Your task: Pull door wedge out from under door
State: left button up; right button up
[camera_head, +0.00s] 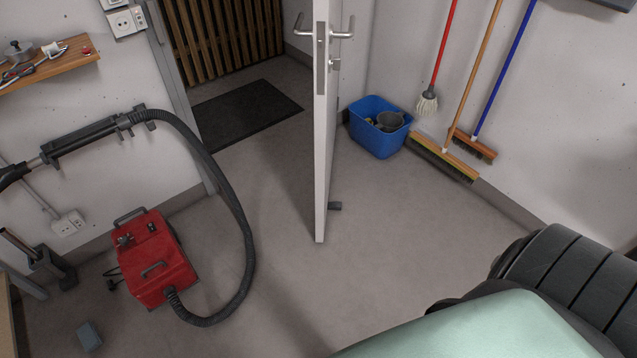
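A white door (321,130) stands open, seen nearly edge-on in the middle of the head view, with metal lever handles on both sides. A small dark grey door wedge (335,206) lies on the floor at the right side of the door, near its bottom edge. Only its outer end shows. The part toward the door is hidden, so I cannot tell how far under it reaches. Neither of my grippers shows in this view.
A red vacuum cleaner (155,262) with a looping black hose (243,225) stands left. A blue bucket (380,128), mop (428,102) and brooms (450,160) are behind right. A dark mat (246,114) lies beyond the doorway. Floor (390,240) right of the door is clear.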

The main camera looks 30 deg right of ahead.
aim_at(336, 205)
jog(key=i+l+u, duration=0.2)
jog(key=l+u, duration=0.15)
jog(key=l, duration=1.05)
jog(key=l+u, duration=0.35)
jog(key=l, duration=2)
jog(key=i+l, duration=0.1)
jog(key=l, duration=0.75)
